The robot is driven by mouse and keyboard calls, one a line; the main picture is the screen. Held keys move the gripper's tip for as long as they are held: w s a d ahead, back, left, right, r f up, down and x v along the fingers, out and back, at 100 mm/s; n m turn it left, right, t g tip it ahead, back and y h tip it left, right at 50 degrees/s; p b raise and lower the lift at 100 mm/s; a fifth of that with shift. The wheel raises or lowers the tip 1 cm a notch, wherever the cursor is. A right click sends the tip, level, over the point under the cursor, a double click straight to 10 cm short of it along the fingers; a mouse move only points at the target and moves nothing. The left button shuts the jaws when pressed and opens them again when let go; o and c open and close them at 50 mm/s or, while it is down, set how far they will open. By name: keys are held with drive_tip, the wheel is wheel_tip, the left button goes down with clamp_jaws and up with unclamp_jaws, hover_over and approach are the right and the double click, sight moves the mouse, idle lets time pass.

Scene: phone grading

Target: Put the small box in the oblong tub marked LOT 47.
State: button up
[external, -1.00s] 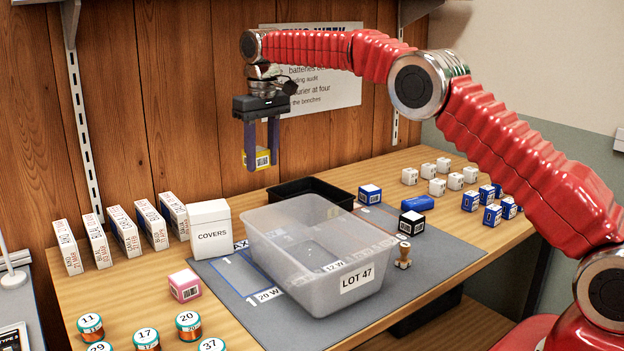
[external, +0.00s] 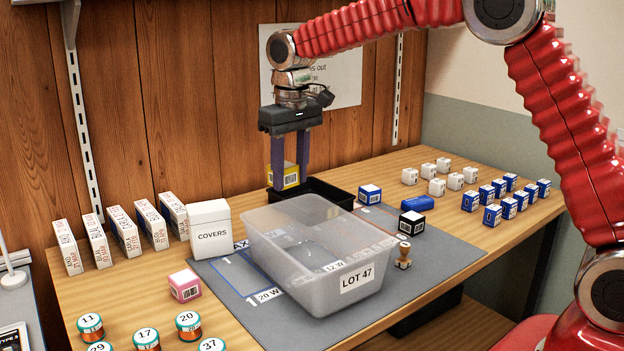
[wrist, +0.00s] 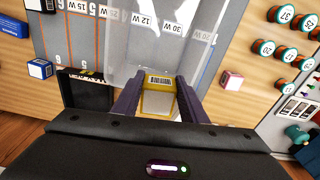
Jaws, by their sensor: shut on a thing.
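A small yellow box (external: 291,176) with a barcode is between the fingers of my gripper (external: 289,184), which is shut on it. It also shows between the fingers in the wrist view (wrist: 158,101). The box is in the air near the black tray, behind the tub in the external view. The oblong translucent tub marked LOT 47 (external: 320,288) stands on the grey mat. Its inside looks empty. I cannot tell the exact height of the box above the tub's rim.
A low black tray (external: 338,193) stands just behind the tub. A white COVERS box (external: 211,236) and a pink box (external: 185,285) stand to its left. A blue box (external: 370,196), a black box (external: 411,224) and a wooden stamp (external: 403,256) stand to its right.

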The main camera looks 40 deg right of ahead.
drive_tip(key=s+d+f+m, duration=0.1)
drive_tip(key=s+f, duration=0.7)
drive_tip(key=shift+s+d+f, duration=0.2)
drive_tip(key=shift+s+f, duration=0.1)
drive_tip(key=shift+f, duration=0.1)
drive_tip(key=shift+f, duration=0.1)
approach(320, 265)
drive_tip(key=shift+s+a+f, duration=0.6)
drive_tip(key=shift+s+a, duration=0.25)
drive_tip(key=shift+s, duration=0.05)
drive_tip(key=shift+s+a+f, duration=0.65)
drive_tip(key=shift+s+a, duration=0.15)
drive_tip(key=shift+s, duration=0.1)
drive_tip(key=shift+f, duration=1.85)
